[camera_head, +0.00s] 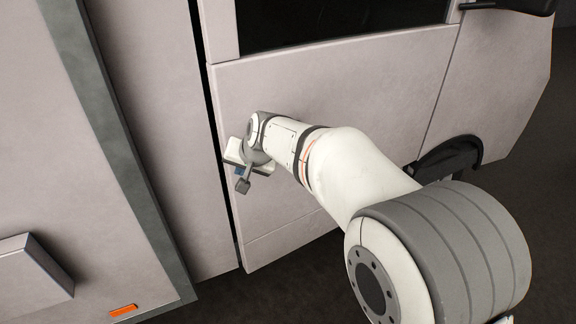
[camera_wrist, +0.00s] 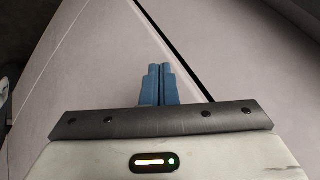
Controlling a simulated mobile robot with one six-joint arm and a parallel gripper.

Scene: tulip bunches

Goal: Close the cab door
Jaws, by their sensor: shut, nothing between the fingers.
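The cab door (camera_head: 300,90) is a pale panel with a dark window (camera_head: 330,15) at its top. A narrow dark gap runs between its left edge and the body panel beside it. The door also fills the left and middle of the wrist view (camera_wrist: 90,70), with the dark gap slanting past the fingers. My gripper (camera_head: 239,171) is at the lower left part of the door, close to that edge. Its blue fingers are together and empty in the wrist view (camera_wrist: 159,70). Whether the fingertips touch the door I cannot tell.
A pale body panel with a grey edge strip (camera_head: 125,160) stands left of the gap. It carries a box-shaped step (camera_head: 30,272) and an orange marker (camera_head: 123,311). A black wheel arch (camera_head: 445,158) is to the right. Dark floor lies below.

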